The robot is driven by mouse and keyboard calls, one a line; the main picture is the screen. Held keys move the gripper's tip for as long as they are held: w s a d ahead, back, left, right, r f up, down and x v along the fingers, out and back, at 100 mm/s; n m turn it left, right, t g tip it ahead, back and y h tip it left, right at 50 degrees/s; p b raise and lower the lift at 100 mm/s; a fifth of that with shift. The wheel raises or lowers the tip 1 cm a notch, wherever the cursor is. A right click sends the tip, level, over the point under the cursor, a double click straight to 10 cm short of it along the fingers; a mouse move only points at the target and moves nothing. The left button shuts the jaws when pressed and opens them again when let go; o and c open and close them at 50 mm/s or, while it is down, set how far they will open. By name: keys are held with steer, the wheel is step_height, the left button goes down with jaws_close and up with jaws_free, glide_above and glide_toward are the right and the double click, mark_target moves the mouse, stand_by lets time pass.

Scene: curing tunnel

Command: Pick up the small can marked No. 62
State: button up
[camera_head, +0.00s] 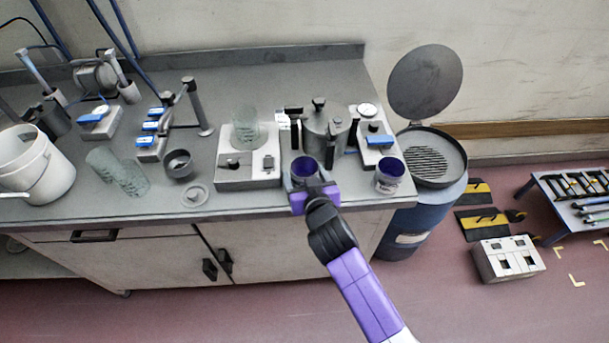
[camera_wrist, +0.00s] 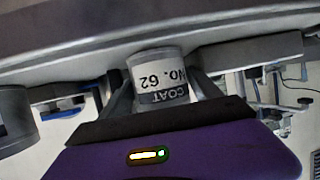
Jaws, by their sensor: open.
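The small can marked No. 62 (camera_wrist: 160,82) stands upright near the counter's front edge; its label also reads COAT, upside down in the wrist view. In the head view the can (camera_head: 305,168) is open-topped with dark purple inside. My gripper (camera_wrist: 163,92) is open, with one finger on each side of the can; I cannot tell whether they touch it. In the head view my gripper (camera_head: 312,187) hides the can's lower front. A second small can (camera_head: 389,177) with purple contents stands to the right, its marking unreadable.
The grey counter (camera_head: 240,205) holds a silver pot (camera_head: 325,130) behind the can and a boxy device with a glass beaker (camera_head: 246,128) to its left. A blue drum with a raised round lid (camera_head: 426,82) stands right of the counter.

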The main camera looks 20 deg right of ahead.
steer(key=shift+w+f, duration=0.1)
steer(key=shift+w, duration=0.1)
steer(key=c, duration=1.3)
